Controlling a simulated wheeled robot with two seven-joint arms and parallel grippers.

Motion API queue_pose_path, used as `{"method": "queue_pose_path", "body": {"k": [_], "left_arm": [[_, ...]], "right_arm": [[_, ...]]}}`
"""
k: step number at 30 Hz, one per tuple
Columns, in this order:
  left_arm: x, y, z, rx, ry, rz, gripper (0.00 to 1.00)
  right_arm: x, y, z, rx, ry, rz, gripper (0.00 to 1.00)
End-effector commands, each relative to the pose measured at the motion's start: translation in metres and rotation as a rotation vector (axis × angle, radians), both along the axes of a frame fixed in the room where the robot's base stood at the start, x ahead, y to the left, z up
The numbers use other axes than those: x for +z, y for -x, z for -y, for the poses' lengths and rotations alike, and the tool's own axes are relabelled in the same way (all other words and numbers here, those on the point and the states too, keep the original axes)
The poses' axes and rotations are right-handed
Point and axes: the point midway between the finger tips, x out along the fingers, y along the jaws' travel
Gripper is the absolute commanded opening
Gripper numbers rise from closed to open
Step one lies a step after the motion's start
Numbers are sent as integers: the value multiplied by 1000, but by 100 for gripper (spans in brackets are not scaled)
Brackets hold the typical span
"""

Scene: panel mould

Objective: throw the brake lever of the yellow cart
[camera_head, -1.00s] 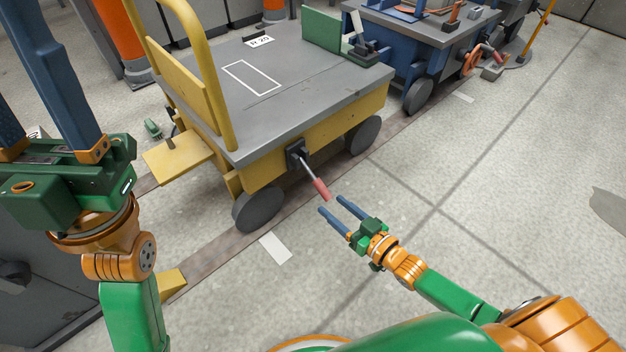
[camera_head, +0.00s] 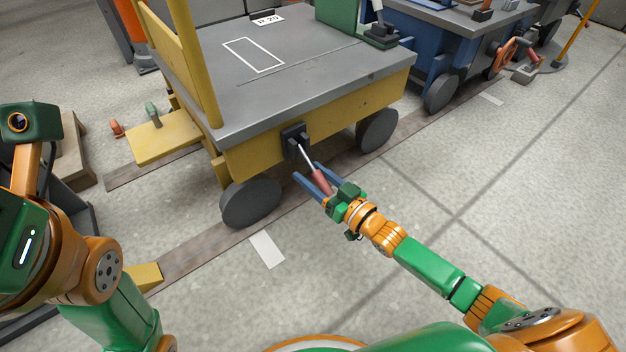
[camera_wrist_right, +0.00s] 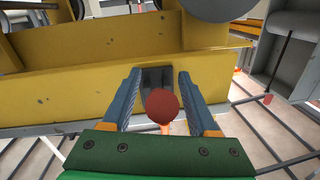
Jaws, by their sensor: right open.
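The yellow cart (camera_head: 262,150) stands ahead with its grey deck. Its brake lever is a metal rod with a red grip (camera_head: 321,182), coming out of a black bracket (camera_head: 295,139) on the cart's near side and slanting down to the right. My right gripper (camera_head: 309,179) is open, its two blue fingers on either side of the red grip. In the right wrist view the round red end of the grip (camera_wrist_right: 162,106) sits between the fingers, with a gap on both sides. My left arm is at the left edge; its fingers are out of the picture.
A blue cart (camera_head: 430,60) stands behind the yellow one, with a red-handled lever on it. A yellow step (camera_head: 165,138) with small pedals juts from the yellow cart's left end. The floor at the right is clear.

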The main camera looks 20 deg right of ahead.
Motion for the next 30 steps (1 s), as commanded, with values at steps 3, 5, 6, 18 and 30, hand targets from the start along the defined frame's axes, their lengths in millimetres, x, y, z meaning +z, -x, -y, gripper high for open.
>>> {"method": "queue_pose_path", "body": {"k": [3, 5, 6, 18, 30], "left_arm": [[1, 0, 0, 0, 0, 1, 50], [1, 0, 0, 0, 0, 0, 50], [1, 0, 0, 0, 0, 0, 50], [1, 0, 0, 0, -1, 0, 50], [1, 0, 0, 0, -1, -1, 50]], "right_arm": [[1, -1, 0, 0, 0, 0, 60], [1, -1, 0, 0, 0, 0, 60], [1, 0, 0, 0, 0, 0, 54], [1, 0, 0, 0, 0, 0, 0], [1, 0, 0, 0, 0, 0, 0]]}}
